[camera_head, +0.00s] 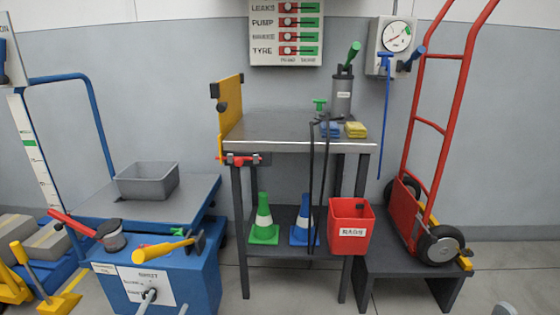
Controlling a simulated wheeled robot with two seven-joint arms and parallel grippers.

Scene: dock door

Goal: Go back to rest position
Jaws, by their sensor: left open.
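My left gripper (164,300) shows only in small part, as grey tips at the bottom edge in front of the blue box (203,275) and its white label. It is open, and nothing shows between the tips. The rest of my left arm is out of the picture. My right gripper cannot be made out. A small grey rounded piece sits at the bottom edge on the right; I cannot tell what it is.
A yellow-handled tool (160,251) and a red-handled tool (75,223) are near the blue box. A grey bin (147,181) rests on the blue cart. The workbench (290,128) stands centre, with cones and a red bucket (350,227) below. A red hand truck (408,215) stands right.

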